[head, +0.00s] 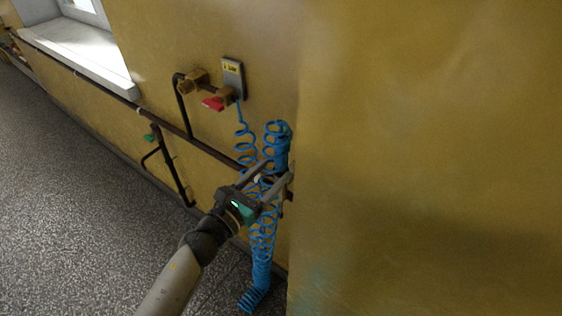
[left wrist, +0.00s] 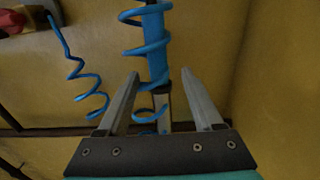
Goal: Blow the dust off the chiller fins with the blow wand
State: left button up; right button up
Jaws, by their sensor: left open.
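A blue coiled air hose (head: 262,240) hangs down the yellow wall below a valve. My left gripper (head: 279,169) is open in front of the upper part of these coils, its two fingers pointing at the wall corner. In the left wrist view, a blue upright body (left wrist: 155,45) with coils looped around it stands just beyond my left gripper (left wrist: 160,73). A narrow grey piece (left wrist: 164,103) shows between the fingers; I cannot tell whether it is part of the blow wand or its holder. The chiller fins and my right gripper are not in view.
A red valve handle (head: 213,103) and a grey plate with a yellow label (head: 233,78) sit on the wall above. A dark pipe (head: 205,148) runs along the wall. A yellow wall face (head: 430,150) juts out close on the right. The speckled floor (head: 75,190) is clear.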

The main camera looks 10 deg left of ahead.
aim_at(278, 166)
pick_arm(q)
jog(key=shift+x, duration=2.4)
jog(key=shift+a, duration=0.1)
grip_shut()
